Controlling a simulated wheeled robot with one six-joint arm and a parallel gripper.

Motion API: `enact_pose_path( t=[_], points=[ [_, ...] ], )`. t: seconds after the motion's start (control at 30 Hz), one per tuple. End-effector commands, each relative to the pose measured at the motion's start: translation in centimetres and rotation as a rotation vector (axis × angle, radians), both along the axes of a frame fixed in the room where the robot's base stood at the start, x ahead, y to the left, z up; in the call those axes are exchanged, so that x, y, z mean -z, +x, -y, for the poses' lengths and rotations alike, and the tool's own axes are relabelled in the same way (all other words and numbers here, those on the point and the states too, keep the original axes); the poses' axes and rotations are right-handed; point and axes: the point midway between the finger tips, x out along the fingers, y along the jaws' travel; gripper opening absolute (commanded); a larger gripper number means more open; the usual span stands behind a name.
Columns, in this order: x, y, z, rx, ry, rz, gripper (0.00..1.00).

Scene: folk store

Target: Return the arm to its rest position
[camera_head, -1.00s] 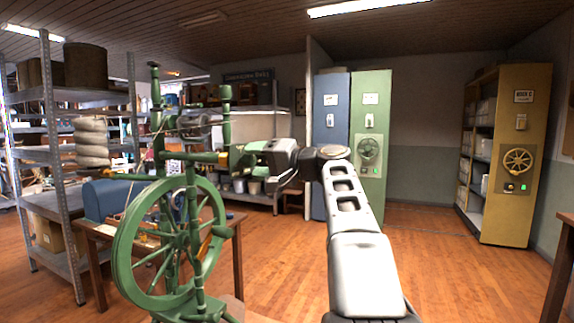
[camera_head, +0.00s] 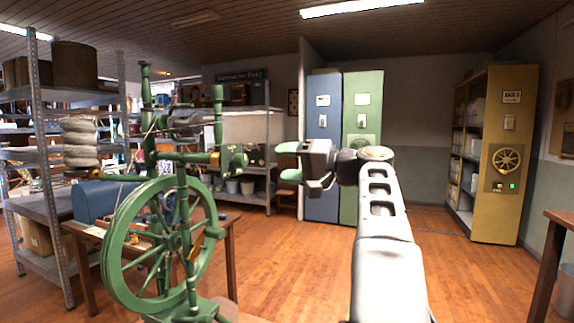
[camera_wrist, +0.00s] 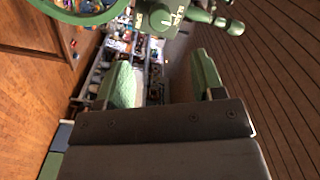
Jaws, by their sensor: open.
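My gripper (camera_head: 287,161) is in the middle of the head view, with its green fingers apart and nothing between them. It points left toward the green spinning wheel (camera_head: 165,235) and is a little to the right of its upper parts, with a gap between. In the wrist view my gripper's two fingers (camera_wrist: 163,85) are spread wide and empty. Part of the spinning wheel (camera_wrist: 165,15) shows past the fingertips at the top of that view. My grey arm reaches up from the bottom right of the head view and bends left at the wrist.
A wooden table (camera_head: 228,222) with a blue box (camera_head: 100,201) is behind the wheel. A metal shelf (camera_head: 45,150) stands at left. Blue (camera_head: 322,150) and green (camera_head: 362,100) cabinets and a yellow shelf unit (camera_head: 500,190) stand behind. Open wooden floor (camera_head: 300,265) lies around my arm.

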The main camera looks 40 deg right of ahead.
Motion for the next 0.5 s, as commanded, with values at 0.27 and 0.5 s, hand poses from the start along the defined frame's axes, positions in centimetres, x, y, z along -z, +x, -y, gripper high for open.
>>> enact_pose_path(
  t=[0.27, 0.5],
  points=[
    [0.0, 0.0, 0.0, 0.003, 0.005, -0.002, 0.62],
    [6.6, 1.8, 3.4, 0.171, -0.003, -0.212, 0.62]
  ],
)
